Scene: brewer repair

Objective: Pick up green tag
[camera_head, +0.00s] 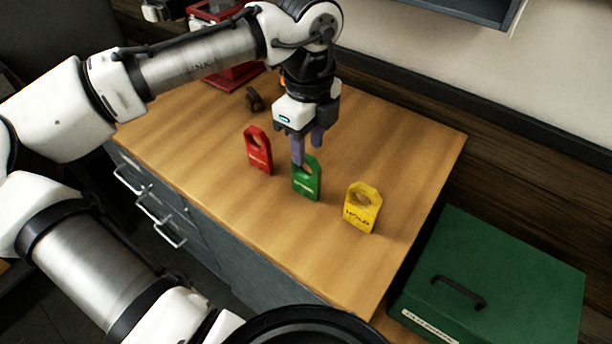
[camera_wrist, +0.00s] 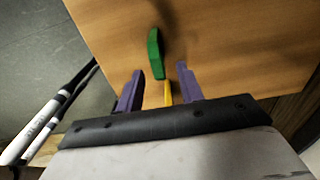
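The green tag (camera_head: 307,180) stands upright on the wooden tabletop, between a red tag and a yellow tag. My gripper (camera_head: 308,152) points down just above and behind the green tag, its purple fingers spread apart. In the wrist view the green tag (camera_wrist: 155,52) shows edge-on, ahead of and between the two open fingers (camera_wrist: 156,88). Nothing is held between the fingers. In the head view one finger overlaps the tag's top, and I cannot tell whether they touch.
The red tag (camera_head: 258,149) stands to the left and the yellow HOLD tag (camera_head: 361,207) to the right. A green box with a black handle (camera_head: 490,290) sits lower right. A small dark object (camera_head: 254,99) and a red item (camera_head: 233,76) are behind. The front tabletop is clear.

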